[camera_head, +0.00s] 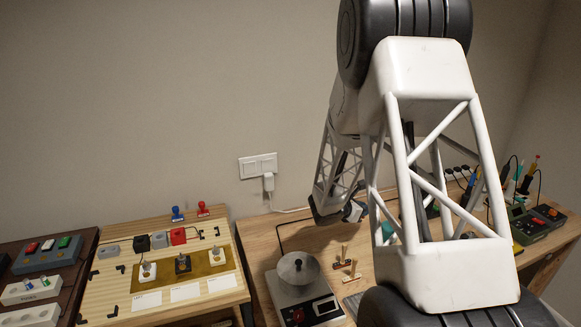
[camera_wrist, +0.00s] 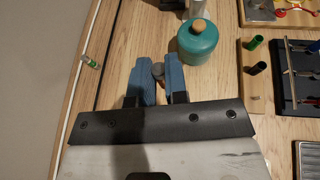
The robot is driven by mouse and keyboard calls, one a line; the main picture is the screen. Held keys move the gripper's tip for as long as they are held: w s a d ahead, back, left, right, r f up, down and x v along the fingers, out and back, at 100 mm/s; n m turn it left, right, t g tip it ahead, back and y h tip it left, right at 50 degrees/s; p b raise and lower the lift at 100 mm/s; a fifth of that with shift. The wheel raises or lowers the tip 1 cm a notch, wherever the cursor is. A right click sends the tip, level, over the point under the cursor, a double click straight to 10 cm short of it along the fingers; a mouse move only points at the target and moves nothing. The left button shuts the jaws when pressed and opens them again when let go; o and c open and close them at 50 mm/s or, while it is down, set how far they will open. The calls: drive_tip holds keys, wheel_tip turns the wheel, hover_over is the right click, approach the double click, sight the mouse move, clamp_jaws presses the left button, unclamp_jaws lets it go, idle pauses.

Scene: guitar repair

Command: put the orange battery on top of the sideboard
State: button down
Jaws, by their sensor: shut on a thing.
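My gripper (camera_wrist: 158,72) has blue fingers, shut on a small round grey-brown object (camera_wrist: 158,70) in the wrist view. Mostly its end shows between the fingertips, so I cannot tell whether it is the orange battery. In the head view my gripper (camera_head: 352,212) is small and partly hidden behind my arm, over the back of the wooden workbench (camera_head: 322,238). No clearly orange battery shows in either view. I cannot tell which piece of furniture is the sideboard.
A teal pot with an orange knob (camera_wrist: 198,42) stands just right of my fingertips. A small green-and-clear item (camera_wrist: 90,62) lies to the left. A round-lidded device (camera_head: 298,270) stands on the bench. A light wooden board with switches (camera_head: 160,262) and stamps (camera_head: 203,208) is at left.

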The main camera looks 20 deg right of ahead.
drive_tip(key=shift+f, duration=4.65)
drive_tip(key=shift+r, duration=0.1)
drive_tip(key=shift+r, duration=4.7)
drive_tip(key=shift+f, duration=5.15)
drive_tip(key=shift+r+v, duration=0.2)
drive_tip(key=shift+v, duration=3.15)
drive_tip(key=w+a+r+n+t+y, duration=0.1)
drive_tip(key=w+a+r+n+t, duration=0.2)
drive_tip(key=w+a+r, duration=0.4)
drive_tip(key=a, duration=0.2)
drive_tip(key=shift+a+r+t, duration=0.3)
drive_tip(key=shift+a, duration=0.1)
